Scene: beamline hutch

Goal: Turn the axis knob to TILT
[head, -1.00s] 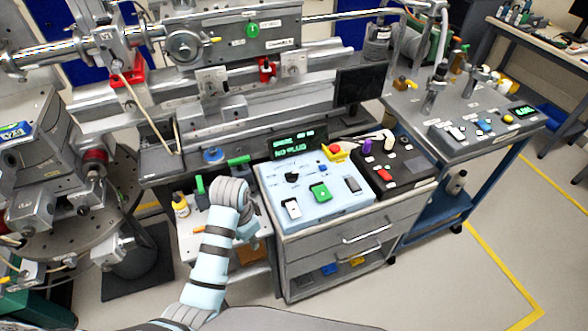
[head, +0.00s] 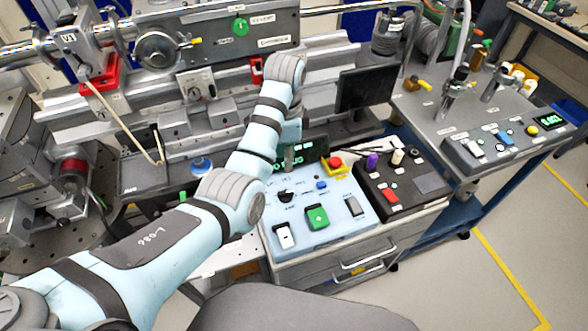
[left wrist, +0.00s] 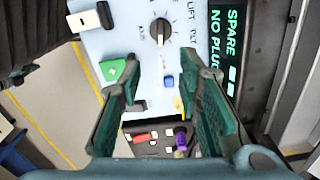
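The axis knob (head: 287,196) is a black rotary knob on the pale blue control panel (head: 345,233). In the left wrist view the knob (left wrist: 160,32) is near the top, with small labels beside it reading LIFT and TILT. The knob looks elongated, but I cannot tell for sure which label it points at. My left gripper (left wrist: 163,88) is open and empty; its green-padded fingers are apart, and the knob lies beyond their tips, untouched. In the head view this gripper (head: 290,150) is above the back of the panel, partly hidden by its arm. My right gripper is not in view.
The panel also carries a green button (head: 317,217), a white rocker switch (head: 284,236), a blue button (head: 321,185) and a red emergency button (head: 335,163). A black box (head: 430,183) with a purple knob stands to the right. A display reading SPARE NO PLUG (left wrist: 232,45) is behind the panel.

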